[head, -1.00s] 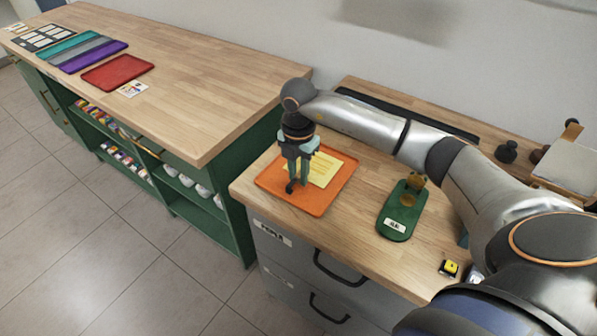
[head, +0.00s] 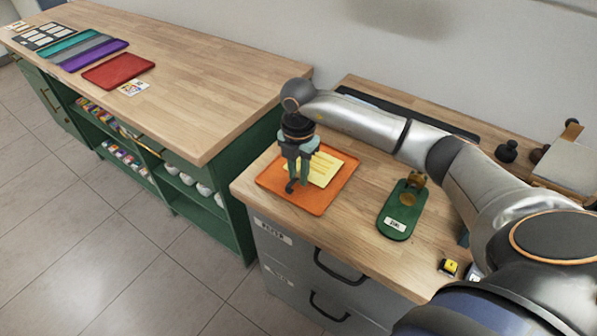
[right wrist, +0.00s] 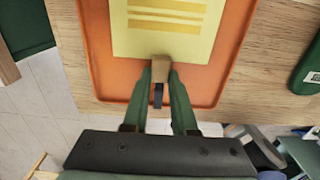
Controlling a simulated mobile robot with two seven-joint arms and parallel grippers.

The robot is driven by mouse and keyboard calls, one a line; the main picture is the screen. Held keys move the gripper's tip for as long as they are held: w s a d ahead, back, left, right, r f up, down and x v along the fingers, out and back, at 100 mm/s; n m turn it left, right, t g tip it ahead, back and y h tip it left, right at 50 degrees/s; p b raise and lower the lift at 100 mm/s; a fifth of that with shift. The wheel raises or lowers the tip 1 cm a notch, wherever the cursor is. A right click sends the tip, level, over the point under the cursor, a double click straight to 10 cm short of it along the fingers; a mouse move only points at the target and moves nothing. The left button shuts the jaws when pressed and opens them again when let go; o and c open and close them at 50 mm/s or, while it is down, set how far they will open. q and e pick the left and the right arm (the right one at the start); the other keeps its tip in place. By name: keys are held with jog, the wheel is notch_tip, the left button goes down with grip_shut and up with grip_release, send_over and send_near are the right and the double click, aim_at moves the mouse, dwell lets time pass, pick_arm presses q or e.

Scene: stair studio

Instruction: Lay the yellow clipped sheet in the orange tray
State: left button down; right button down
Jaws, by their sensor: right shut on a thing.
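The yellow clipped sheet (head: 326,168) lies over the orange tray (head: 335,195), within its rim as far as I can see. In the right wrist view the yellow sheet (right wrist: 170,30) has darker yellow bars, and a tan clip (right wrist: 161,70) sits at its near edge. The orange tray (right wrist: 100,80) shows around it. My right gripper (head: 291,186) points down above the tray's left part. In the right wrist view its fingers (right wrist: 160,80) are shut on the clip. Whether the sheet rests fully on the tray floor is hard to tell. My left gripper is not in view.
A green board (head: 398,222) with a label and a brass piece lies right of the tray. A small yellow-and-black object (head: 448,267) lies near the front edge. A long counter (head: 200,90) at the left holds a red tray (head: 118,72) and other trays.

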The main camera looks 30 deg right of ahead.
jog(key=shift+f, duration=0.1)
dwell(0.6)
jog(key=c, duration=0.6)
grip_release()
jog(key=shift+r+p, duration=2.35)
jog(key=shift+r, duration=1.7)
jog(key=shift+f, duration=0.1)
